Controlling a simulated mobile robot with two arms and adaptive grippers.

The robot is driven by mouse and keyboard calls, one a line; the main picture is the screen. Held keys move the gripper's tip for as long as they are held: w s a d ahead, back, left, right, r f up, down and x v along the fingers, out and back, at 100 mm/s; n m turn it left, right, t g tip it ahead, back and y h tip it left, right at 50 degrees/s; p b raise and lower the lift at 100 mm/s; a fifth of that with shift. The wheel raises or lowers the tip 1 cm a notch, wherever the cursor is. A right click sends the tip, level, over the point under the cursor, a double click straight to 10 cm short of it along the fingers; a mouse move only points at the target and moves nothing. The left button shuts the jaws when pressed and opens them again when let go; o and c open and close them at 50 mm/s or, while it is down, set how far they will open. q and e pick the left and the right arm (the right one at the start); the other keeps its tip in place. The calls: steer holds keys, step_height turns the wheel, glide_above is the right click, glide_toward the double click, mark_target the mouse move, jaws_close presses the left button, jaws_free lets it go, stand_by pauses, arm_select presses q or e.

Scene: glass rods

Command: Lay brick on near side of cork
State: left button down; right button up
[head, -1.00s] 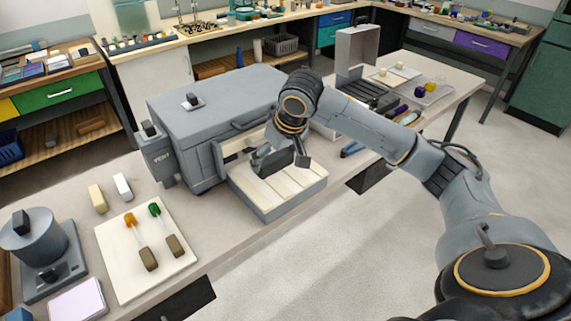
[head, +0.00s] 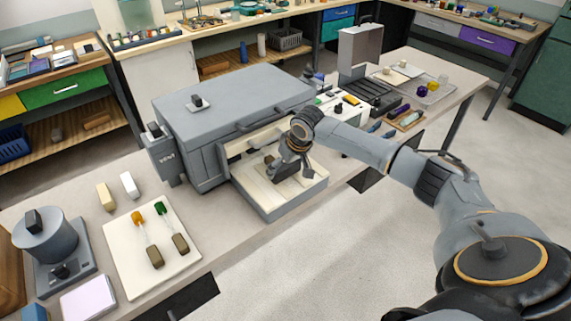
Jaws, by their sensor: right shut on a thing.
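My right gripper (head: 280,174) is low over the pale, brick-lined pulled-out tray (head: 267,205) of the grey kiln box. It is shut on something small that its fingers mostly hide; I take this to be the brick. A small brownish piece, perhaps the cork, shows beside the fingers, but I cannot tell it clearly. I cannot tell whether the held thing touches the tray floor. A cream block (head: 106,197) and a white block (head: 129,185) lie on the table at the left. My left gripper is not in view.
The grey kiln box (head: 235,105) stands directly behind the tray. A white board (head: 130,265) holds two rods with orange and green tops and brown blocks. A grey round device (head: 45,245) stands at the far left. Trays and tools fill the table's right end.

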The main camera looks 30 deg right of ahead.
steer(key=shift+f, duration=0.25)
steer(key=o, duration=0.9)
steer(key=shift+f, duration=0.1)
steer(key=shift+r, duration=0.5)
steer(key=b+v, duration=0.1)
steer(key=v, duration=1)
steer(key=shift+s+r+b, duration=0.15)
steer(key=shift+r+b, duration=0.15)
steer(key=shift+r, duration=0.1)
